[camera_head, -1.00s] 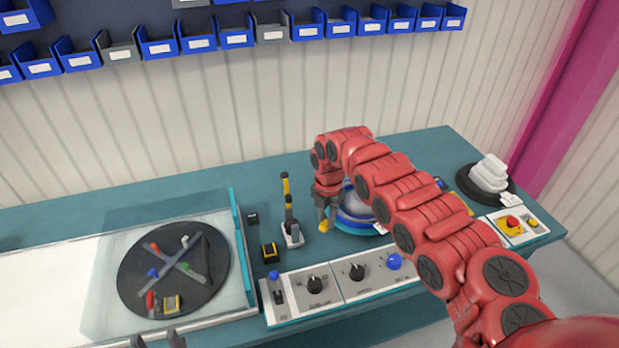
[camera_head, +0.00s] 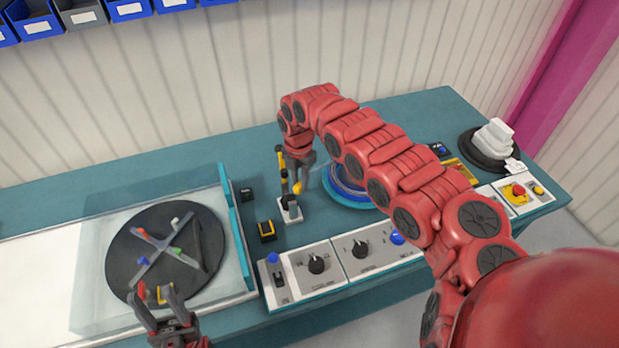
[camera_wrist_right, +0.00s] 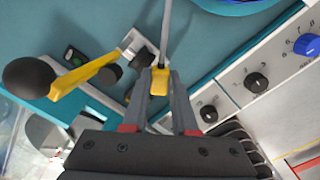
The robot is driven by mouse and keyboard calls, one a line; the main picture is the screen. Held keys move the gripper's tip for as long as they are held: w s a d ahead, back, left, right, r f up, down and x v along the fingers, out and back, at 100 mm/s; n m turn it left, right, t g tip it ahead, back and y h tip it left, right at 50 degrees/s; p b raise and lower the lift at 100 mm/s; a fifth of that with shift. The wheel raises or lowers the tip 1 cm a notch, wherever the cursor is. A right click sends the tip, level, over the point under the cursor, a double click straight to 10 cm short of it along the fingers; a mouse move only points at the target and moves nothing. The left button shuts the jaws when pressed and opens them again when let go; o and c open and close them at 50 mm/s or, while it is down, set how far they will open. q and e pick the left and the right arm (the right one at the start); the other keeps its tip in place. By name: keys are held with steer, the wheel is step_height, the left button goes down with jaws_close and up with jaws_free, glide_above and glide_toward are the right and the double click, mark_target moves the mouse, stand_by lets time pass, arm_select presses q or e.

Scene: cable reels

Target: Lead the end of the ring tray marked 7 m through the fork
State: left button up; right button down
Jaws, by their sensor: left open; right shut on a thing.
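My right gripper (camera_head: 302,182) is shut on a yellow cable end (camera_wrist_right: 160,84); a thin grey cable runs from it toward the top of the right wrist view. In the head view the blue ring tray (camera_head: 352,196) is partly hidden behind my right arm; I cannot read its mark. Just left of this gripper stands a small grey and white device (camera_head: 290,210) with a yellow lever, also in the right wrist view (camera_wrist_right: 137,47). I cannot tell whether its upper part is the fork. My left gripper (camera_head: 160,300) is open over the black disc's front edge.
The black disc (camera_head: 122,240) carries a grey cross with coloured pegs, behind a clear panel (camera_head: 238,235). A control panel with knobs (camera_head: 317,262) lines the front edge. A black-yellow box (camera_head: 266,231) stands between. A white stack (camera_head: 494,137) sits at the far right.

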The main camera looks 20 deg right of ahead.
steer(key=a+b, duration=0.3)
steer(key=a, duration=0.6)
steer(key=shift+s, duration=0.2)
